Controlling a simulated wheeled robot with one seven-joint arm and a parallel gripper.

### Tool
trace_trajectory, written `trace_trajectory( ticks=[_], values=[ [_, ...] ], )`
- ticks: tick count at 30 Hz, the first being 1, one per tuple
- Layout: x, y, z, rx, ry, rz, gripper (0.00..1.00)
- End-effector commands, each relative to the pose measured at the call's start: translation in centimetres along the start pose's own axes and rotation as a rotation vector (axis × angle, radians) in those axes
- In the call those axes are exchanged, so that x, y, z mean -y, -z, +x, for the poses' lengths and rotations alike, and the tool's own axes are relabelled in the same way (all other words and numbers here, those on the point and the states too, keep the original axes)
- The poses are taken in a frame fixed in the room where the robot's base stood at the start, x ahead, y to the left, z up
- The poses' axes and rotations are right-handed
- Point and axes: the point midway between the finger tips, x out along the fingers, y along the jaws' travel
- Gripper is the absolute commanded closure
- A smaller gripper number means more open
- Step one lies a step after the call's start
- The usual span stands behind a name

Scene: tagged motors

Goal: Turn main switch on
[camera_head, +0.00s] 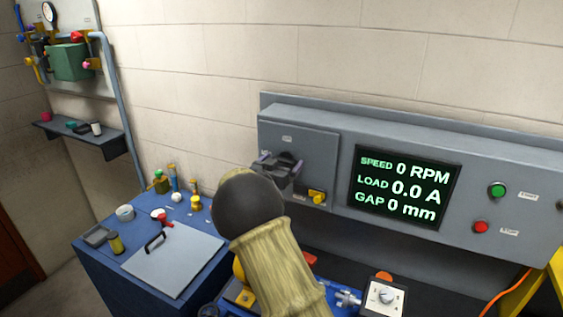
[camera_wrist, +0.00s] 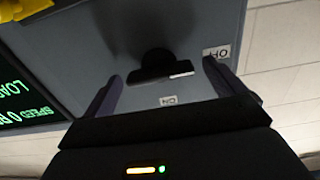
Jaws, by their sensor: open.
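The main switch is a black rotary handle (camera_wrist: 150,72) on the grey panel (camera_head: 330,150), seen in the wrist view. Its bar lies roughly crosswise, with a white mark at its right end on the side of the OFF label (camera_wrist: 217,52). The ON label (camera_wrist: 168,101) is below the handle in that view. My gripper (camera_wrist: 162,72) is open, one finger on each side of the handle, with visible gaps and no clear contact. In the head view my gripper (camera_head: 279,164) is in front of the panel's left part and hides most of the handle.
A yellow knob (camera_head: 317,197) is close to the right of my gripper. The display (camera_head: 404,188) reads 0 RPM, 0.0 A, 0 mm. Green (camera_head: 497,190) and red (camera_head: 481,227) buttons are farther right. A blue bench (camera_head: 95,265) with small items stands at left.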

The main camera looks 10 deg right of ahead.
Motion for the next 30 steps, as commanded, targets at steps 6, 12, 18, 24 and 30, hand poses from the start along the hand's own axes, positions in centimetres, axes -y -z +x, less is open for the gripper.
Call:
trace_trajectory(
  ticks=[6, 12, 18, 24, 30],
  values=[
    [0.0, 0.02, -0.03, 0.0, 0.0, 0.0, 0.39],
    [-0.03, 0.04, 0.01, -0.001, -0.001, 0.002, 0.5],
    [0.16, -0.04, -0.14, -0.002, 0.002, 0.026, 0.5],
    [0.22, -0.25, -0.2, -0.003, 0.003, 0.1, 0.5],
    [0.04, -0.46, -0.1, -0.003, 0.001, 0.232, 0.5]
  ],
)
